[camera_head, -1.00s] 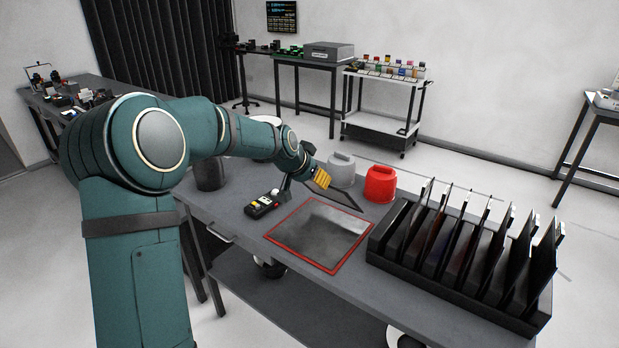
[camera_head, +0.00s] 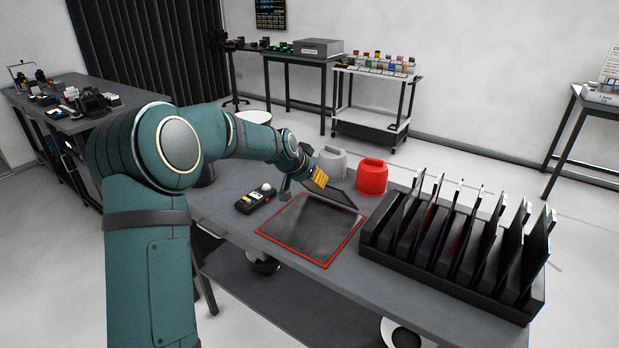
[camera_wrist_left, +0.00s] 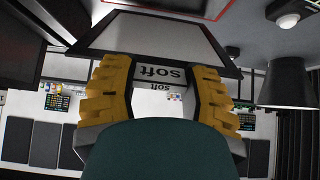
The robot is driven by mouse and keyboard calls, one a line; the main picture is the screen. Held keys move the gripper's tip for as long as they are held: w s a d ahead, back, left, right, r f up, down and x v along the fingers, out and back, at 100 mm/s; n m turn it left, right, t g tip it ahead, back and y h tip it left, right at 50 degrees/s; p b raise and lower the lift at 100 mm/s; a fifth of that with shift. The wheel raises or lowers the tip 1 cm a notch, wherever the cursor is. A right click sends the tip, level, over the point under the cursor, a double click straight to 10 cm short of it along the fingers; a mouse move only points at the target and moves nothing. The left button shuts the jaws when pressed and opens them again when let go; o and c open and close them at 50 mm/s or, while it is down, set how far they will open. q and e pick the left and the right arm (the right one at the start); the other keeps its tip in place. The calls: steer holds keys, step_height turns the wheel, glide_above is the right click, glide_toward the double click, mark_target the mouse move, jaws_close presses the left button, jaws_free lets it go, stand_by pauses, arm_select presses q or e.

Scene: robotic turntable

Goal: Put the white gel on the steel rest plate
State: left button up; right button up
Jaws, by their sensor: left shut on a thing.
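My left gripper (camera_head: 318,178), with yellow ribbed fingers, is shut on a framed sheet (camera_head: 330,194). In the left wrist view the sheet (camera_wrist_left: 150,42) looks pale grey inside a dark frame, with a white "soft" label between the fingers; it appears to be the white gel. It is held tilted above the table, by the far edge of a grey steel plate with a red border (camera_head: 310,230), which I take for the rest plate. The plate's surface is bare. Whether the sheet touches anything is unclear. My right gripper is out of view.
A black rack (camera_head: 450,270) with several upright framed sheets stands right of the plate. A red canister (camera_head: 371,177) and a grey canister (camera_head: 330,161) stand behind. A small black device (camera_head: 256,200) with coloured buttons lies left of the plate.

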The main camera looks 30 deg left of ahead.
arm_select(q)
steer(key=shift+f+b, duration=0.45)
steer(key=shift+f, duration=0.1)
stand_by(0.4)
steer(key=o, duration=1.2)
steer(key=v, duration=1.2)
steer(key=shift+r, duration=0.1)
